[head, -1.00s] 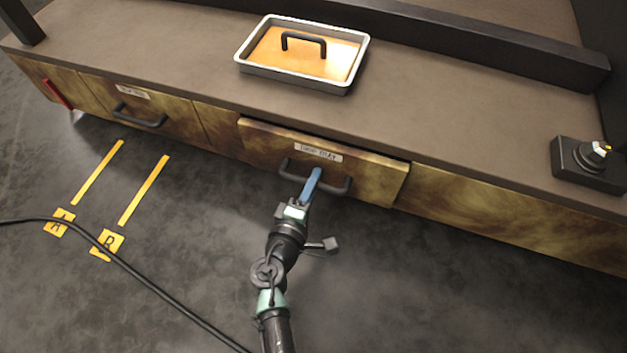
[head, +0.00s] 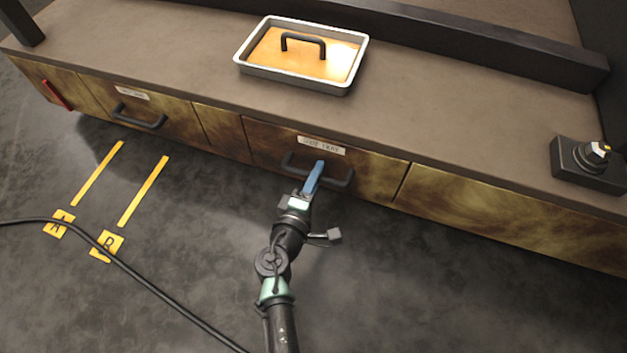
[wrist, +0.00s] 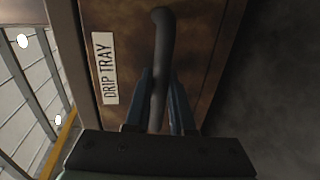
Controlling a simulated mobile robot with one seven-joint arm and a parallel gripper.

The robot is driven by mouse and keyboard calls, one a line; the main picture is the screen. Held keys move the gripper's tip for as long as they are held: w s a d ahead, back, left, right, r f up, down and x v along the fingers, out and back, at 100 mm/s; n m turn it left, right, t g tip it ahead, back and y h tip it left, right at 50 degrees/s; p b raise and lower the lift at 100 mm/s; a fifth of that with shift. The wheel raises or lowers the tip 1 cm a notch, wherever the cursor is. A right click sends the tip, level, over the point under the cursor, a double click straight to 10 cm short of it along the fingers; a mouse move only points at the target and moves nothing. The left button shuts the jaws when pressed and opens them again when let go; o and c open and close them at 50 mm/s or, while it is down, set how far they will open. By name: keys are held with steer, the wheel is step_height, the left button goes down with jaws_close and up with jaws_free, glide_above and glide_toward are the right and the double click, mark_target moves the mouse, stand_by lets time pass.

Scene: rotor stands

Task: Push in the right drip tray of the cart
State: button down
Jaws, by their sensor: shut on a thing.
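The right drip tray (head: 375,180) of the cart has a brown mottled front with a white label and a dark bar handle. Its front now looks level with the panels beside it. In the wrist view the label on the tray front (wrist: 205,50) reads DRIP TRAY. My gripper (head: 317,170) has blue fingers at the middle of the handle (head: 288,163). In the wrist view my gripper (wrist: 162,100) has one finger on each side of the handle bar (wrist: 160,45), shut on it.
A second drawer with a dark handle (head: 140,116) is at the left and looks closed. A metal pan (head: 250,72) with an orange inside and a handle stands on the cart top (head: 440,125). A black cable (head: 150,288) crosses the floor at left, near yellow markings (head: 143,190).

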steer(key=shift+w+d, duration=0.1)
steer(key=shift+w, duration=0.2)
steer(key=c, duration=0.8)
jaws_free()
steer(key=shift+w, duration=0.1)
steer(key=shift+r, duration=0.1)
steer(key=shift+r, duration=0.1)
steer(key=shift+s+r, duration=0.15)
steer(key=shift+s, duration=0.15)
steer(key=shift+f+p+v, duration=0.15)
steer(key=shift+p+v, duration=0.85)
steer(key=shift+v, duration=1.1)
steer(key=shift+f+p+v, duration=0.15)
steer(key=shift+p+v, duration=0.85)
steer(key=shift+v, duration=1.1)
steer(key=shift+f+p+v, duration=0.2)
steer(key=shift+p+v, duration=0.8)
steer(key=shift+v, duration=1.05)
